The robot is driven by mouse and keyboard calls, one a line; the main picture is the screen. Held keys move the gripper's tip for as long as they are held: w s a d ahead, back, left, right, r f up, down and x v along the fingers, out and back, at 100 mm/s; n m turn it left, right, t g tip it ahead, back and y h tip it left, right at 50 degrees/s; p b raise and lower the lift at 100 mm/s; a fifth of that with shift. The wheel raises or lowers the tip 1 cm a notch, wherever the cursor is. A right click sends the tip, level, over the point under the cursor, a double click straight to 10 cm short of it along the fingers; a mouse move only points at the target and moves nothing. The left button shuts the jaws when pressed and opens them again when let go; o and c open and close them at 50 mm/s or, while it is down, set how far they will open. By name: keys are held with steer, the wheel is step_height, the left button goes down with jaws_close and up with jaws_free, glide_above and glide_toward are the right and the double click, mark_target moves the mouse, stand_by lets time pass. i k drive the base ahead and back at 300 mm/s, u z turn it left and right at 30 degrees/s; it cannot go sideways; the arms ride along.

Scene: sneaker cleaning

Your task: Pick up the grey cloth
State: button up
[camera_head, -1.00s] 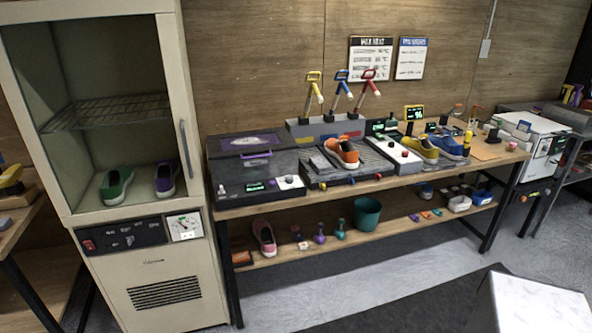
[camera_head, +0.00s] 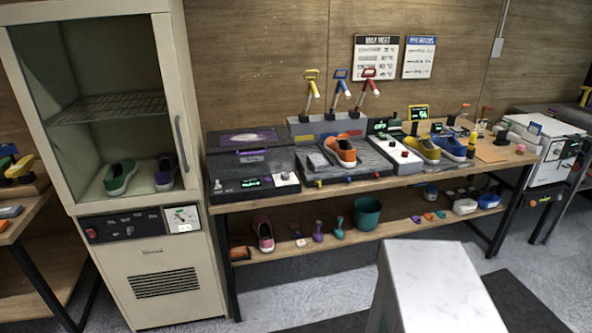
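I cannot pick out the grey cloth with certainty. A small flat grey item (camera_head: 10,211) lies at the front of the left table, too small to identify. A grey flat surface (camera_head: 372,158) is under and beside the orange sneaker (camera_head: 341,151) on the long bench; I cannot tell whether any of it is cloth. My gripper is not in view.
The long wooden bench (camera_head: 400,184) carries machines and shoes, with a teal bucket (camera_head: 367,214) on its lower shelf. A tall cream cabinet (camera_head: 148,255) holding shoes stands between it and the left table (camera_head: 42,205). The grey floor (camera_head: 285,285) before the bench is partly open.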

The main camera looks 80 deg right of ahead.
mark_target(317, 164)
steer(key=u, duration=0.6)
steer(key=k, duration=0.15)
steer(key=z, duration=2.3)
steer(key=i, duration=0.45)
